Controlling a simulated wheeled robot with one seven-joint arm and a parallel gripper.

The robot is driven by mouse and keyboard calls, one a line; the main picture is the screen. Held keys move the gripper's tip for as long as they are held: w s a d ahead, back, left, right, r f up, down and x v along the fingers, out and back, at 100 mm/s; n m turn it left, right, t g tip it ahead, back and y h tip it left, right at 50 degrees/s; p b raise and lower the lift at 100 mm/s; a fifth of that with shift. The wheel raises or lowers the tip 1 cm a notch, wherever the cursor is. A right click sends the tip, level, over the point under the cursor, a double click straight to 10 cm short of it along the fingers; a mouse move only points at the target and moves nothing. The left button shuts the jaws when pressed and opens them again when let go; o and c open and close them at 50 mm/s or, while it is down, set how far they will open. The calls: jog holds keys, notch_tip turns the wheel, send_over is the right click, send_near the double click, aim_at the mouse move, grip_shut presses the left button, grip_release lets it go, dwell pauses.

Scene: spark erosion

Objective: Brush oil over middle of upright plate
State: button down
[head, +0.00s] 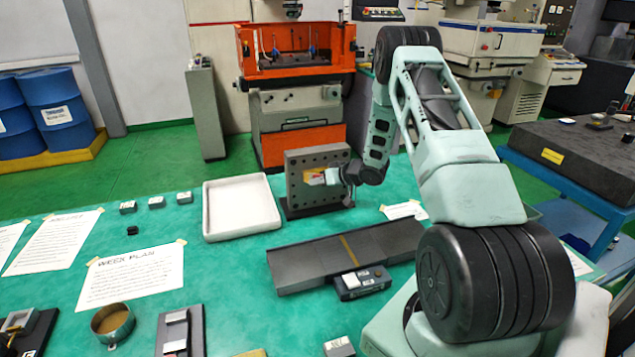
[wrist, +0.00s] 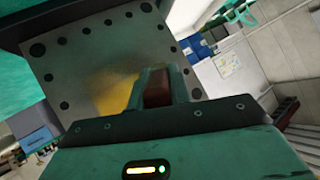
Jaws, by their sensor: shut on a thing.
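The upright plate (head: 305,162) is a grey square with holes around its edge, standing on a dark base on the green table. It also fills the upper left of the wrist view (wrist: 75,62). A yellow patch shows at its middle (head: 313,177), and in the wrist view it is a blurred yellow area (wrist: 112,92). My gripper (head: 335,176) is right at the front of the plate, shut on a brown-red thing (wrist: 157,88), probably the brush handle. The brush's bristles are hidden, so I cannot tell whether they touch the plate.
A white tray (head: 207,213) lies left of the plate. A long dark bar (head: 300,267) with a small black device (head: 362,284) lies in front. A round cup (head: 112,322) of brownish content stands at the front left. Papers and small blocks lie on the left side.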

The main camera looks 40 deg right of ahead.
jog(key=shift+s+d+p, duration=0.2)
jog(key=shift+s+d, duration=0.25)
jog(key=shift+d, duration=0.3)
jog(key=shift+s+d+p, duration=0.15)
jog(key=shift+s+d, duration=0.25)
jog(key=shift+d, duration=0.35)
jog(key=s+d+p, duration=0.1)
jog(key=s+d, duration=0.2)
jog(key=d, duration=0.4)
jog(key=shift+d, duration=0.15)
jog(key=shift+w+r, duration=0.1)
jog(key=shift+r, duration=0.05)
jog(key=s+a+p, duration=0.1)
jog(key=s+a, duration=0.1)
jog(key=s, duration=0.3)
jog(key=shift+s+a+p, duration=0.25)
jog(key=shift+a+p, duration=0.1)
jog(key=shift+a, duration=0.05)
jog(key=shift+s, duration=0.1)
jog(key=shift+s+a+p, duration=0.2)
jog(key=shift+s+a, duration=0.15)
jog(key=shift+s, duration=0.3)
jog(key=shift+s+a+p, duration=0.15)
jog(key=shift+s+a, duration=0.15)
jog(key=shift+s, duration=0.3)
